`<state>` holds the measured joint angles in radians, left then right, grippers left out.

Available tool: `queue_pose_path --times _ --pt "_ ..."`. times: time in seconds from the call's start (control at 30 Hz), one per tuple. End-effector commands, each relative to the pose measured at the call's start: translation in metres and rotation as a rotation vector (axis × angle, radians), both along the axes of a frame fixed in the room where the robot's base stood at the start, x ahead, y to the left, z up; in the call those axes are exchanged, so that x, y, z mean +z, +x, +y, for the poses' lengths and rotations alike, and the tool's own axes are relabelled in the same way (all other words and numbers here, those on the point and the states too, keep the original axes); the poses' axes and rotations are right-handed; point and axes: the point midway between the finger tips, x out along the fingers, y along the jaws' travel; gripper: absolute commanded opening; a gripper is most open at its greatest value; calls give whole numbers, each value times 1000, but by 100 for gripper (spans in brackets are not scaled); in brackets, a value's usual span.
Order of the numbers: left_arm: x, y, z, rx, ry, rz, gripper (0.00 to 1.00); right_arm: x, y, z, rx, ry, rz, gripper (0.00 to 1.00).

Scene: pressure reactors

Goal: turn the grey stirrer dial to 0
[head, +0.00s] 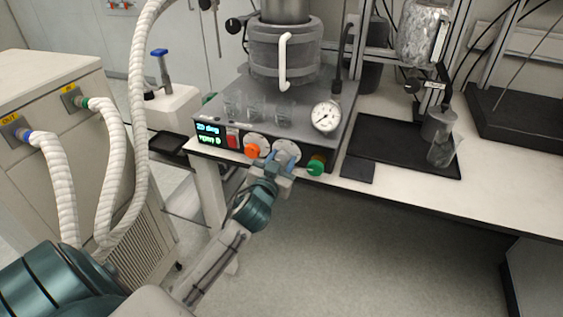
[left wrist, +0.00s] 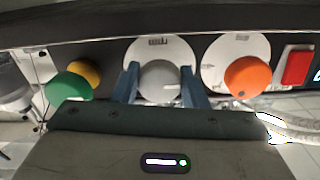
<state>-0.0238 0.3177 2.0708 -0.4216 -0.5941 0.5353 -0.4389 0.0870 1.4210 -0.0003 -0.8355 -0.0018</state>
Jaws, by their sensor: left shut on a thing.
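The grey stirrer dial (left wrist: 160,82) sits on a white scale plate in the middle of the left wrist view, with a light mark on its face. My left gripper (left wrist: 160,84) has one blue finger on each side of it and is shut on the dial. In the head view my left gripper (head: 278,166) reaches the front panel between the orange dial (head: 252,150) and the green knob (head: 316,165), and hides most of the grey dial. The display (head: 208,132) on the panel is lit, but I cannot read it surely. My right gripper is not in view.
A red switch (head: 232,138) is left of the orange dial. Glass beakers (head: 256,110) and a round gauge (head: 326,116) stand above the panel, by the reactor vessel (head: 285,50). A black tray (head: 390,150) with glassware lies to the right. Floor in front is clear.

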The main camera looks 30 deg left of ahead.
Motion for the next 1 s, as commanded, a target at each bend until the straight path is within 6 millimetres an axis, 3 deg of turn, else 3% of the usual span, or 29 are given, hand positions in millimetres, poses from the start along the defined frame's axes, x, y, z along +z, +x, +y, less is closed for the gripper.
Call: queue_pose_path --times 0.37,0.4,0.5,0.83,0.93,1.0 --pt "-1 0 0 0 -7 0 17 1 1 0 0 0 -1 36" --pt "-1 0 0 0 -7 0 41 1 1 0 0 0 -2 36" --pt "-1 0 0 0 -7 0 61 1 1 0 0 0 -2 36" --pt "-1 -2 -1 0 -5 0 61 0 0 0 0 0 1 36" --pt "-2 -12 -3 -1 -4 0 61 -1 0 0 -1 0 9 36" --pt "-2 -24 -6 -1 -3 0 61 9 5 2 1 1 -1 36"
